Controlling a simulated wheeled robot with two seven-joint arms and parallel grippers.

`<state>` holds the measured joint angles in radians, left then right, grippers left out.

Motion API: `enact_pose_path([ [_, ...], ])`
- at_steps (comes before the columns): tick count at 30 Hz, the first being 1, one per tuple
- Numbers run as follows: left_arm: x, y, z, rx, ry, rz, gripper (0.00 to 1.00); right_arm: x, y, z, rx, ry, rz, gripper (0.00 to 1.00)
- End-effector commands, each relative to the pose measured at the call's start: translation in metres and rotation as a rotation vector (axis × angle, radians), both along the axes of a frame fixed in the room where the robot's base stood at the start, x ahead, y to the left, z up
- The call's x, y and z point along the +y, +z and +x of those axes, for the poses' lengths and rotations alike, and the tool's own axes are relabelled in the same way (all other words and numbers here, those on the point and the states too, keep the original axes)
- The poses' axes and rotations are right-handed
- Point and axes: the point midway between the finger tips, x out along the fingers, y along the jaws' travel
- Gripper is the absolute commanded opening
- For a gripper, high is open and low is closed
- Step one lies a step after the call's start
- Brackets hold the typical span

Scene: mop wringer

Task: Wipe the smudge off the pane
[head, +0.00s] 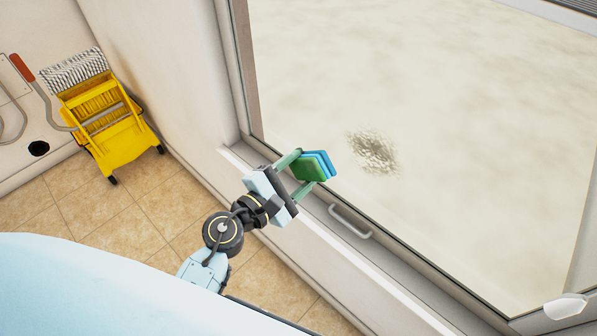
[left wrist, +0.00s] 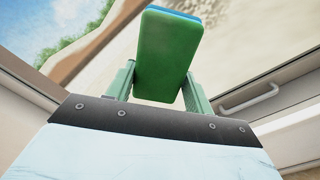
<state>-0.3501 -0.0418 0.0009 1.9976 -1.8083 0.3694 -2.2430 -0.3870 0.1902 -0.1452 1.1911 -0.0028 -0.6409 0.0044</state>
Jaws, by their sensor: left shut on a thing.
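A brown-grey smudge (head: 373,152) marks the large window pane (head: 440,100), right of my left gripper in the head view. My left gripper (head: 308,168) is shut on a green and blue sponge (head: 307,169). It holds the sponge in front of the pane's lower left part, to the left of the smudge and apart from it. In the left wrist view the sponge's green face (left wrist: 168,55) fills the space between the two green fingers. I cannot tell whether the sponge touches the glass. My right gripper does not show.
A white handle (head: 350,221) sticks out from the lower window frame, just below the gripper. The sill (head: 395,280) runs along under the window. A yellow mop wringer bucket (head: 105,115) stands on the tiled floor at the far left. A pale object (head: 566,306) shows at the lower right.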

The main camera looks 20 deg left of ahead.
Motion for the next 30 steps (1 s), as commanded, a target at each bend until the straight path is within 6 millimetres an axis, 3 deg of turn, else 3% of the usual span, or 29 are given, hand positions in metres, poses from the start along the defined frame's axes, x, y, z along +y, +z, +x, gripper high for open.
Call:
enact_pose_path([
  [15, -0.018, 0.001, 0.046, -0.001, -0.004, -0.002, 0.27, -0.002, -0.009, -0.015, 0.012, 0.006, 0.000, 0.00],
  [30, -0.020, 0.001, 0.052, 0.000, -0.005, 0.000, 0.27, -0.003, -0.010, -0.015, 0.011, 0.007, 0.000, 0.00],
])
